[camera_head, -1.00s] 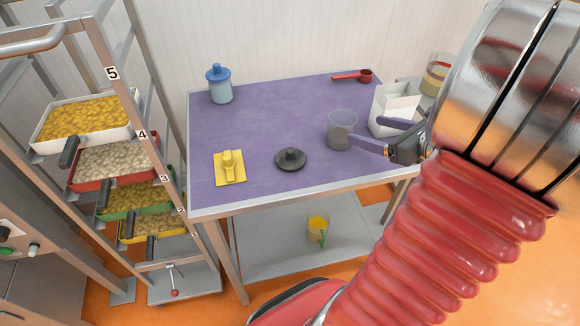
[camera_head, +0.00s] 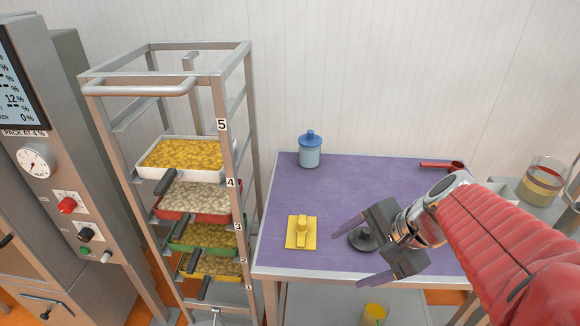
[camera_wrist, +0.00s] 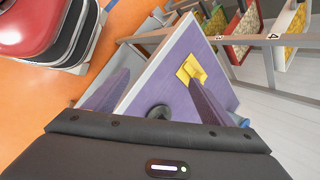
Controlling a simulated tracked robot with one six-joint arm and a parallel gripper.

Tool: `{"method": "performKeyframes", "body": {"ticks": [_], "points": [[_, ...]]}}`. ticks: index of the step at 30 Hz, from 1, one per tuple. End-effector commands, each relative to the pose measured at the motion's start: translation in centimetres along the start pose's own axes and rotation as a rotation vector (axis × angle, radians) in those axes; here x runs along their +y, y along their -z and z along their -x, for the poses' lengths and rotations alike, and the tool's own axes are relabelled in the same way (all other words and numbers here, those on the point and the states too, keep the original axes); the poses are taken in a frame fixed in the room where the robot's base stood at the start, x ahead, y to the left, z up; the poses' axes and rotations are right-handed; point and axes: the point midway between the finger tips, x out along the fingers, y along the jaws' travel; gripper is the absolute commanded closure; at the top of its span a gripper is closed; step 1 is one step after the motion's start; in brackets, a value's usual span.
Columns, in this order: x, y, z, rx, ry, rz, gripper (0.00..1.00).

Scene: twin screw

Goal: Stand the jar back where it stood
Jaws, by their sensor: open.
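A pale blue jar with a blue lid (camera_head: 310,152) stands upright at the back left of the purple table (camera_head: 385,180). Its blue top also shows at the edge of the wrist view (camera_wrist: 244,122). The clear jar seen earlier on the right half of the table is not visible now; my arm covers that area. A round black knobbed lid (camera_head: 362,238) lies near the table's front. My gripper (camera_head: 347,259) is open and empty, its two purple fingers spread above the table's front edge, close to the black lid.
A yellow plate with a raised grip (camera_head: 301,232) lies left of the black lid. A red scoop (camera_head: 442,166) lies at the back right. A rack of food trays (camera_head: 234,150) stands left of the table. A layered jar (camera_head: 541,180) stands at far right. The table's back middle is clear.

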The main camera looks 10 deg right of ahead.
Motion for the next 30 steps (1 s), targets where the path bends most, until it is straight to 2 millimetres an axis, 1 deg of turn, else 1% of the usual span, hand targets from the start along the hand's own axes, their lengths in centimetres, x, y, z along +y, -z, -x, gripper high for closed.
{"method": "performKeyframes", "body": {"ticks": [1,6,12,18,21,24,30], "points": [[0.0,-1.1,0.0,0.012,-0.024,0.09,0.24],[0.4,-3.4,0.4,0.065,-0.104,0.392,0.24],[0.7,-5.4,1.4,0.136,-0.178,0.747,0.24],[0.3,-6.9,2.7,0.219,-0.232,1.087,0.24],[0.1,-7.4,3.3,0.254,-0.248,1.209,0.24],[-0.1,-7.8,3.5,0.274,-0.256,1.277,0.24],[-0.1,-7.8,3.6,0.281,-0.262,1.298,0.24]]}}
